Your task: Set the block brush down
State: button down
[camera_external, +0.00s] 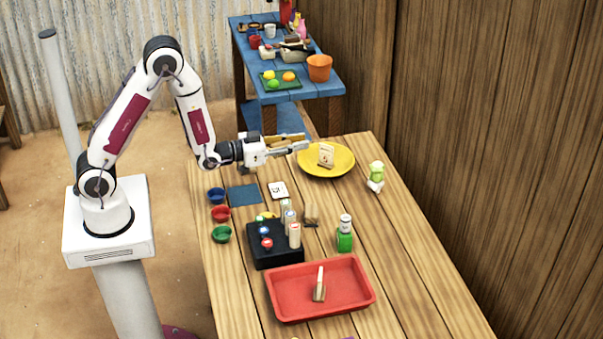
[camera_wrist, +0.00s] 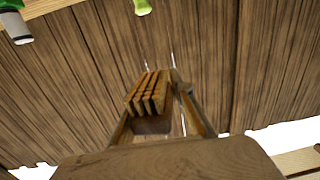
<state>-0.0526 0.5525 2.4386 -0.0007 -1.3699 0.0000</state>
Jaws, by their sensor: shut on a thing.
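My gripper (camera_external: 304,144) is stretched out level above the far left of the table, just left of and above the yellow plate (camera_external: 343,168). In the wrist view my gripper (camera_wrist: 160,108) is shut on the block brush (camera_wrist: 148,92), a small brown wooden piece with dark grooves between ridges. The brush sits between the fingertips, clear of any surface in that view. In the external view it is too small to make out clearly against the fingers.
A pale block (camera_external: 326,155) stands on the plate, with a green-and-white figure (camera_external: 376,177) to its right. A black holder (camera_external: 273,258) and a red tray (camera_external: 287,308) with a wooden tool are nearer. Small bowls (camera_external: 221,213) line the left edge. Bare planks lie at right.

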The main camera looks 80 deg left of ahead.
jog(key=shift+d+r+m+h, duration=0.15)
jog(key=shift+d+m+h, duration=0.25)
jog(key=shift+d, duration=1.2)
jog(key=shift+a, duration=0.1)
jog(key=s+a+f+n+y, duration=0.2)
jog(key=s+a+f, duration=0.1)
jog(key=a, duration=0.6)
jog(key=s+a+f+n+g+y, duration=0.1)
jog(key=s+a+f+y, duration=0.15)
jog(key=a, duration=0.75)
jog(key=s+a+f+n+y, duration=0.2)
jog(key=s+a+f, duration=0.15)
jog(key=a, duration=0.55)
jog(key=s+a+f, duration=0.4)
jog(key=s+a, duration=0.2)
jog(key=s, duration=0.5)
jog(key=s+d+r+m+t+h, duration=0.1)
jog(key=d+r+m+h, duration=0.1)
jog(key=d+m+h, duration=0.2)
jog(key=d+h, duration=0.2)
jog(key=d, duration=0.2)
jog(key=shift+s+r+m+h, duration=0.2)
jog(key=shift+r+m+h, duration=0.1)
jog(key=shift+m+h, duration=0.1)
jog(key=shift+a+f, duration=0.1)
